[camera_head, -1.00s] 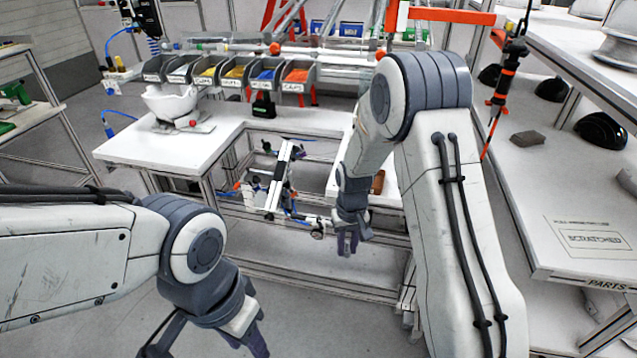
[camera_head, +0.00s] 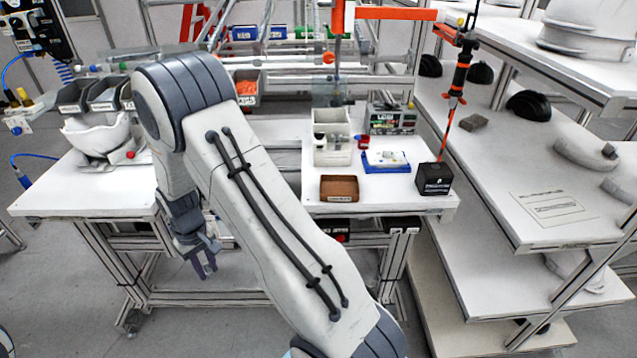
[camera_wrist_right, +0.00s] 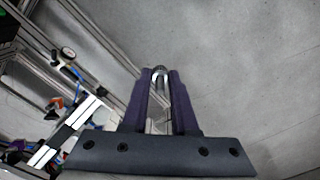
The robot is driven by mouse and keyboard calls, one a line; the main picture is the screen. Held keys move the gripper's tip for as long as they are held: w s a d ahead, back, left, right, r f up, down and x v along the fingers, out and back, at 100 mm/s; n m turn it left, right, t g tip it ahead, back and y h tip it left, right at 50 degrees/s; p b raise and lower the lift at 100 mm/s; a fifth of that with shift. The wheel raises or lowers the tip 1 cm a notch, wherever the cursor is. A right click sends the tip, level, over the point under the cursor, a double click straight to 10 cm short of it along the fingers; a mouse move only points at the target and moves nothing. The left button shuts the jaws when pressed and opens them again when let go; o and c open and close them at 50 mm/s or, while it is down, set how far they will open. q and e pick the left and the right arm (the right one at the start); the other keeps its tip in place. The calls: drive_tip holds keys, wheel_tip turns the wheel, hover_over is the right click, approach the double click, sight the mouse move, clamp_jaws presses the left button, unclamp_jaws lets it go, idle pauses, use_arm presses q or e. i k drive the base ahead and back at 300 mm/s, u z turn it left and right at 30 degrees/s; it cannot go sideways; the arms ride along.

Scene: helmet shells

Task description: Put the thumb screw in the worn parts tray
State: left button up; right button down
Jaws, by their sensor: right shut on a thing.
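My right gripper (camera_head: 205,266) hangs low in front of the white bench, to the left of my arm. In the right wrist view its two purple fingers (camera_wrist_right: 160,84) are shut on a small, shiny metal piece at their tips. It looks like the thumb screw (camera_wrist_right: 160,73), mostly hidden between the fingers. A brown open tray (camera_head: 339,188) lies near the bench's front edge, well right of the gripper. It may be the worn parts tray, but its label is too small to read. My left gripper is out of view.
Behind the brown tray stand a white bin (camera_head: 331,140) and a blue-edged tray (camera_head: 387,161). A black box (camera_head: 433,178) sits at the bench's right corner, below a hanging orange tool (camera_head: 459,78). Shelving (camera_head: 540,215) stands at the right.

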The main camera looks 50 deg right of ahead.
sight(338, 191)
drive_tip(key=z, duration=0.05)
drive_tip(key=i, duration=0.1)
drive_tip(key=z, duration=1.05)
